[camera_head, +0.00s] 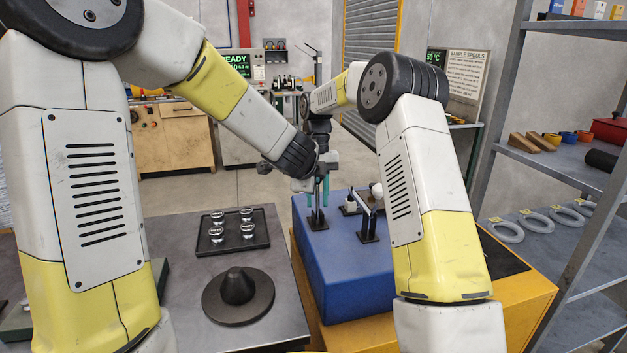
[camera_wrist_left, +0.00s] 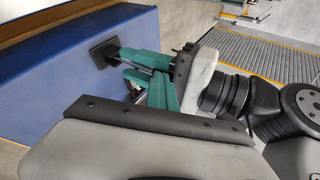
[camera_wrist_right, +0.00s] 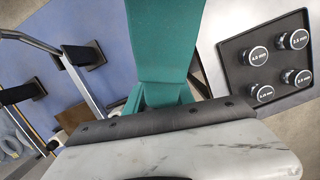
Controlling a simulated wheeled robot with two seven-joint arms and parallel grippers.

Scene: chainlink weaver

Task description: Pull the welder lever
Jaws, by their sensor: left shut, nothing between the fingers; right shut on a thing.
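The welder is a blue box (camera_head: 340,265) with black brackets and thin posts on its top. My right gripper (camera_head: 318,196) is over its far left part, with teal fingers pointing down at a dark upright post on a black bracket (camera_head: 318,222). It appears shut on this post, which I take for the welder lever; the fingers hide most of it. My left gripper (camera_wrist_left: 130,77) is shut and empty, close beside the right gripper's fingers in the left wrist view. In the head view the two overlap. Whether they touch I cannot tell.
A bent silver bar (camera_wrist_right: 35,42) on black mounts stands beside the right gripper. A black tray (camera_head: 233,247) with several labelled spools and a dark cone (camera_head: 238,290) sit on the grey table at left. A shelf rack (camera_head: 545,180) stands at right.

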